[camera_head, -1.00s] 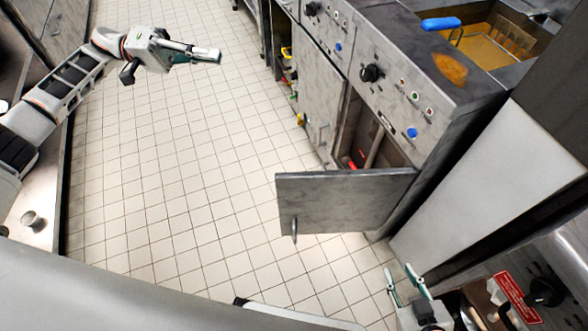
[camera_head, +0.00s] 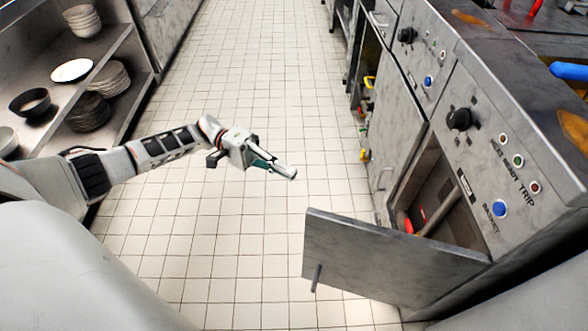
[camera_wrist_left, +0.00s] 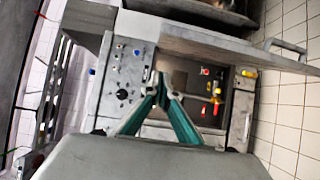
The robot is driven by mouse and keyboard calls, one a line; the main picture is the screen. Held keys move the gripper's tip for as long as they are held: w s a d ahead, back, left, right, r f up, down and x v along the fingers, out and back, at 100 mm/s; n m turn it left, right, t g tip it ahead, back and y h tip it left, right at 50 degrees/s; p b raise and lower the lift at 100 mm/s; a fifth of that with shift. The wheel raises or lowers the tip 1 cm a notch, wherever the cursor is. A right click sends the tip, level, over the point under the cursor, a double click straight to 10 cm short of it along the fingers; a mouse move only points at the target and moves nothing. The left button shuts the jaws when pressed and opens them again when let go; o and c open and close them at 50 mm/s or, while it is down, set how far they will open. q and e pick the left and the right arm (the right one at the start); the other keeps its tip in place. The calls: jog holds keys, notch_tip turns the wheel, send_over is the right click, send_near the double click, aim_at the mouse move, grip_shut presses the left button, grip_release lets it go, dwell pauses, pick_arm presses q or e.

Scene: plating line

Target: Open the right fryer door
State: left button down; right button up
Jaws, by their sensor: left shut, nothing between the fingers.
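The right fryer door (camera_head: 385,258) is a grey metal panel with a bar handle (camera_head: 316,278). It stands swung out from the fryer front, and the cabinet behind it (camera_head: 440,195) is exposed, with red parts inside. The door also shows in the left wrist view (camera_wrist_left: 225,42), with its handle (camera_wrist_left: 286,46) at the upper right. My left gripper (camera_head: 293,174) is shut and empty over the floor, left of the door and apart from it. Its green fingers (camera_wrist_left: 160,84) meet in front of the fryer in the left wrist view. My right gripper is out of view.
The fryer control panel (camera_head: 490,150) has a black knob and blue button. Another grey panel (camera_head: 393,125) lies farther back along the fryer line. Shelves with bowls and plates (camera_head: 112,76) stand at left. The tiled floor (camera_head: 240,80) between is clear.

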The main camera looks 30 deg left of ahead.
pick_arm(q)
jog(key=s+d, duration=0.4)
jog(key=d, duration=0.5)
jog(key=shift+d+p, duration=0.15)
jog(key=shift+p, duration=0.3)
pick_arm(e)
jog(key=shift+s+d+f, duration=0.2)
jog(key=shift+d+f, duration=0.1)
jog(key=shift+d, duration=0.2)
